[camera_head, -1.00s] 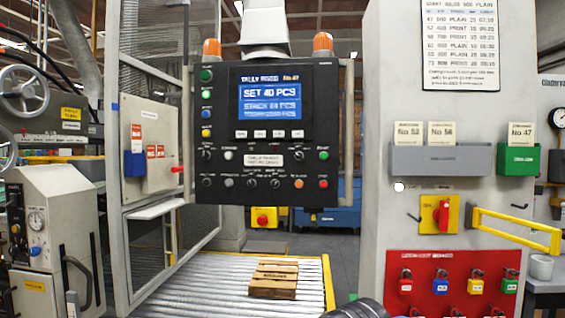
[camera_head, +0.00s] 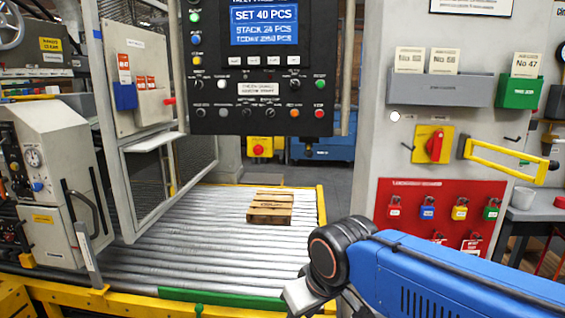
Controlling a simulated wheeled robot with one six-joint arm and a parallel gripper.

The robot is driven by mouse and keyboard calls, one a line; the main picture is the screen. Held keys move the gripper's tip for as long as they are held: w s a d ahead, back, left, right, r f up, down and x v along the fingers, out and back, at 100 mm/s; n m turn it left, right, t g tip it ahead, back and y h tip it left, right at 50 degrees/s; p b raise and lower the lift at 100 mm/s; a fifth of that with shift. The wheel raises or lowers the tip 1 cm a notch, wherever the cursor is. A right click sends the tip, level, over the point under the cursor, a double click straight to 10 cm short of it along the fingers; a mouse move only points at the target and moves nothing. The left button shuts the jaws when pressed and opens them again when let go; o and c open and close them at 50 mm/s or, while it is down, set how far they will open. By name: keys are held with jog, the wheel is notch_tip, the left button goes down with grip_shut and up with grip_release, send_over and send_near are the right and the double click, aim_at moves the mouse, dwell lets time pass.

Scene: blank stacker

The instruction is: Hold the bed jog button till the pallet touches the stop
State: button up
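The small wooden pallet (camera_head: 269,214) lies on the grey roller bed (camera_head: 175,255), towards its right side and well back from the front edge. A green bar (camera_head: 225,303) runs along part of the front edge; I cannot tell whether it is the stop. The dark control panel (camera_head: 262,70) hangs above the bed, with coloured buttons and a lit screen. I cannot read which button is the bed jog. My blue arm (camera_head: 440,275) reaches in from the lower right, apart from the panel and pallet. My gripper's fingers are not in view.
At right, a pale wall holds a red lockout board (camera_head: 425,215) and a protruding yellow handle (camera_head: 505,160). Open space lies between panel and bed.

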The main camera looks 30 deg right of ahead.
dwell(0.4)
grip_shut()
dwell(1.6)
